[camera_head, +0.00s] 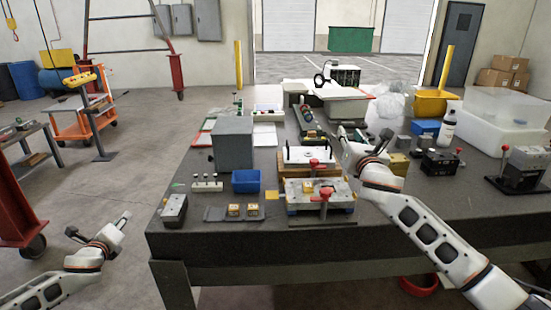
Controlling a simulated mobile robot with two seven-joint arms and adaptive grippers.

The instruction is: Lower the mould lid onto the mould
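A white plate with dark upright posts (308,155), which looks like the mould lid, rests on a brown wooden base on the dark table. My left gripper (98,223) is off the table at the left, over the floor, fingers spread and empty.
The table (200,240) holds a grey box (233,143), a blue bin (246,181), a black device (174,210), small yellow blocks on a dark tray, and a clamp stand (524,168) at the right. Bare tabletop lies along the front edge.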

